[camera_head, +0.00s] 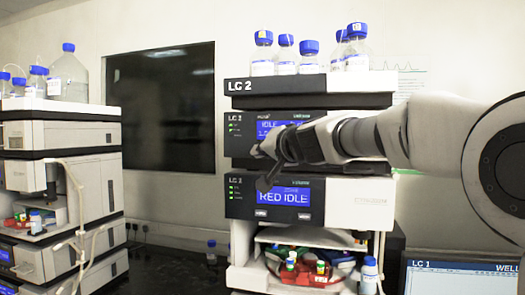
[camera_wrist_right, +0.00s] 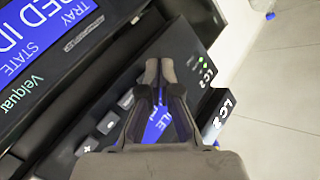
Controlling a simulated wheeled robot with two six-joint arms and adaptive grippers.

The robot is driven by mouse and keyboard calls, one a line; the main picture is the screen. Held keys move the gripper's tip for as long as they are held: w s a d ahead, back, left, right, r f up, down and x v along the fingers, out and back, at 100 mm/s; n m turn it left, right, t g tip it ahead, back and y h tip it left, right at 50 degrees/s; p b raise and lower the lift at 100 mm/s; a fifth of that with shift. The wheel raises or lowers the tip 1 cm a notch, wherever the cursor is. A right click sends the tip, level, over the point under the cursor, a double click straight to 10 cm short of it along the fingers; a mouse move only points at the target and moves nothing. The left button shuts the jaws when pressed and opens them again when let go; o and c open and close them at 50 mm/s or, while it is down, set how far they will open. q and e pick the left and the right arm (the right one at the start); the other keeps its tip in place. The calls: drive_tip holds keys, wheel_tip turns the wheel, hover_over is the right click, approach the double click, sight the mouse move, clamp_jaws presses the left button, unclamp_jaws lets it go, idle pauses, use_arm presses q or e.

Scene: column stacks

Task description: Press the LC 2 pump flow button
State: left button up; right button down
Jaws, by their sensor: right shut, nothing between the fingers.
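The LC 2 pump module (camera_head: 238,142) is the upper dark-fronted unit in the LC 2 stack. Its blue screen (camera_head: 280,126) reads "IDLE" and is partly covered by my right arm. My left gripper is out of view.
Below the pump is a module with a "RED IDLE" screen (camera_head: 284,198), then an open bay with a red tray (camera_head: 305,278). Blue-capped bottles (camera_head: 309,56) stand on top. Another stack (camera_head: 62,135) is at left; an LC 1 monitor (camera_head: 455,280) is at lower right.

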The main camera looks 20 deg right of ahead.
drive_tip(key=shift+s, duration=0.1)
idle(0.7)
drive_tip(key=shift+w+d, duration=0.2)
drive_tip(key=shift+w, duration=0.2)
drive_tip(key=shift+w+d, duration=0.25)
drive_tip(key=shift+w, duration=0.1)
idle(0.7)
drive_tip(key=shift+s+a, duration=0.1)
drive_tip(key=shift+s, duration=0.05)
drive_tip(key=shift+s+a+r+b, duration=0.1)
drive_tip(key=shift+s+a+b, duration=0.25)
drive_tip(key=shift+s, duration=0.25)
